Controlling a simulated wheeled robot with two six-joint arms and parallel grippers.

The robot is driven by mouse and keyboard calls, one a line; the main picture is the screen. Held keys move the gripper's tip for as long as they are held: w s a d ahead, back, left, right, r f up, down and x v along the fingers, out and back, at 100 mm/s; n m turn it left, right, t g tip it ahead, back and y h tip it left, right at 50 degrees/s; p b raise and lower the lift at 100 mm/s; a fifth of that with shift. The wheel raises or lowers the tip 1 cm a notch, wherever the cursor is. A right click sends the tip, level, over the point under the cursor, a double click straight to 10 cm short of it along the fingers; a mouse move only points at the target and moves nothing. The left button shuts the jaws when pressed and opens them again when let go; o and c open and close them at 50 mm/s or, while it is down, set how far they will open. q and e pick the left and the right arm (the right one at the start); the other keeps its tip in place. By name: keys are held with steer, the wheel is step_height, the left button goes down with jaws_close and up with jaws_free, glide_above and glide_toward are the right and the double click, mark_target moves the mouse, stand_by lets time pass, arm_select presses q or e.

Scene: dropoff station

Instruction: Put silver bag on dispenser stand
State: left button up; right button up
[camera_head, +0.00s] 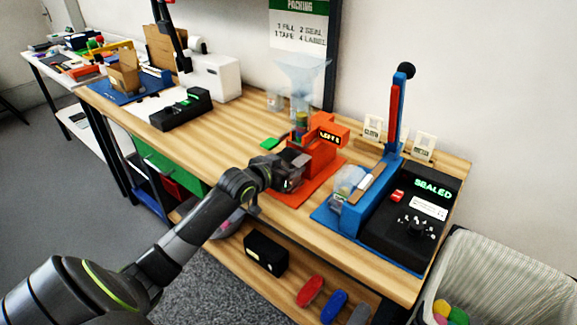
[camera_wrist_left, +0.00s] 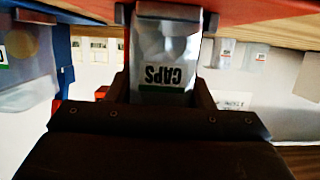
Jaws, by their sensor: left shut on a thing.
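The dispenser stand (camera_head: 322,152) is orange, with a clear funnel (camera_head: 303,75) above it and a lit display on its side. My left gripper (camera_head: 292,168) is right at the front of the stand. In the left wrist view the gripper (camera_wrist_left: 166,22) is shut on the silver bag (camera_wrist_left: 164,52), a greyish bag whose "CAPS" label appears upside down. The bag is close to the orange mat, seen along the top of that view. In the head view the gripper mostly hides the bag, so I cannot tell whether it touches the stand. My right gripper is not in view.
A blue sealer (camera_head: 372,195) with a clear bag (camera_head: 347,182) stands right of the stand, beside a black unit reading "SEALED" (camera_head: 415,215). A black device (camera_head: 181,109) and a white printer (camera_head: 212,77) are left. A bin (camera_head: 500,270) stands at lower right.

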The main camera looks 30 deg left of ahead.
arm_select(q)
steer(key=shift+f, duration=0.15)
steer(key=o, duration=1)
steer(key=shift+c, duration=0.2)
steer(key=shift+s+r, duration=0.15)
steer(key=shift+r, duration=0.05)
steer(key=d+p+v, duration=0.1)
steer(key=v, duration=1)
steer(key=shift+s+a+r, duration=0.15)
steer(key=shift+s+a, duration=0.2)
steer(key=shift+a, duration=0.15)
